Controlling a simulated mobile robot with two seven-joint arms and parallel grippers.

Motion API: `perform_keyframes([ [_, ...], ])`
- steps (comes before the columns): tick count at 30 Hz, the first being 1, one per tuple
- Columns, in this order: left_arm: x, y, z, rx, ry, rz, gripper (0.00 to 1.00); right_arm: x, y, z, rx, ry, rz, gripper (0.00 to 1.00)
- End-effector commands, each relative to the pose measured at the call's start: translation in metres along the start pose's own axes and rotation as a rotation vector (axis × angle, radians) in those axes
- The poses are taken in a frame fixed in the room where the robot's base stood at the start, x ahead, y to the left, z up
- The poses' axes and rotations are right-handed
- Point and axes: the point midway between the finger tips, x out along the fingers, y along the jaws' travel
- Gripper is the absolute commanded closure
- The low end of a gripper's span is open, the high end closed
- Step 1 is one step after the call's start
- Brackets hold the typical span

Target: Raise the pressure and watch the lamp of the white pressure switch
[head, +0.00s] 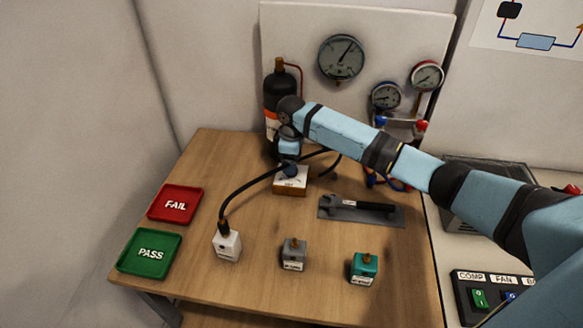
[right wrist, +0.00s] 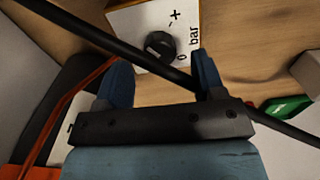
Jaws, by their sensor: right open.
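The white pressure switch (head: 227,245) stands upright at the front left of the wooden table, with a black hose (head: 246,187) joined to its top. No lit lamp can be made out on it. A white-topped regulator box (head: 290,183) with a dark knob stands behind it; the knob (right wrist: 160,45) shows in the right wrist view beside plus, minus and "0 bar" marks. My right gripper (head: 289,158) is above this box, open, its fingers (right wrist: 162,80) apart and short of the knob. The hose crosses the wrist view close to the fingers. My left gripper is out of view.
A grey switch (head: 294,254) and a teal switch (head: 364,269) stand to the right. Red FAIL (head: 175,204) and green PASS (head: 150,253) trays lie left. A large gauge (head: 341,58) hangs behind, near a black bottle (head: 280,92). A grey tray (head: 340,211) holds a dark tool.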

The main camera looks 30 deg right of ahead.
Motion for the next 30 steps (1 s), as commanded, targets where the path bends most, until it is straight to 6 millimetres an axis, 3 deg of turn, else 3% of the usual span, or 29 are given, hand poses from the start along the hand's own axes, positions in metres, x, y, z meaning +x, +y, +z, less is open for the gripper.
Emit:
perform_keyframes([
  [6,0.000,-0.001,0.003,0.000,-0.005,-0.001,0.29,0.026,0.000,0.000,0.000,0.000,0.000,0.37],
  [17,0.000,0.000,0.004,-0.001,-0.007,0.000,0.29,0.032,0.000,0.000,0.000,0.001,0.001,0.37],
  [24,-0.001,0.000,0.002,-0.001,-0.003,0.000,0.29,0.032,0.000,0.000,0.000,0.001,0.000,0.87],
  [30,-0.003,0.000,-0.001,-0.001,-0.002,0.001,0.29,0.031,0.000,0.000,0.008,0.001,0.000,0.86],
])
